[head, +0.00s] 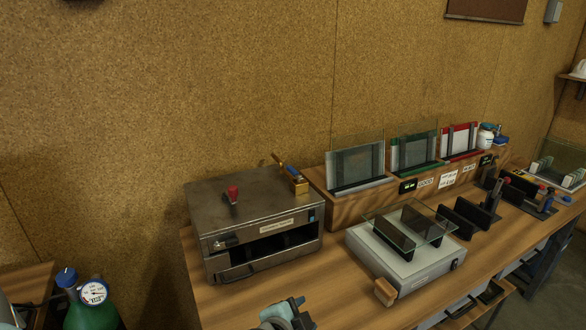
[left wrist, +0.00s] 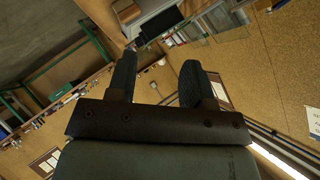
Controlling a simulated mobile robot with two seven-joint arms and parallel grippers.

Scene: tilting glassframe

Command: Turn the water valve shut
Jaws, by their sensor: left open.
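A brass valve (head: 299,185) with a slanted lever handle (head: 284,168) sits on the back right of the top of a metal box (head: 255,205) in the head view. It looks like the water valve, but its label is too small to read. My left gripper (left wrist: 158,72) is open and empty in the left wrist view, its two dark fingers apart. A grey and teal part, probably of my left arm, shows at the bottom of the head view, in front of and below the box, clear of the valve. The valve is not recognisable in the left wrist view. My right gripper is not in view.
A red knob (head: 233,193) stands on the box top left of the valve. A white device with a glass plate (head: 408,222) stands right of the box. Racked glass panels (head: 357,165) line the back. A green bottle (head: 92,316) with a gauge is at lower left.

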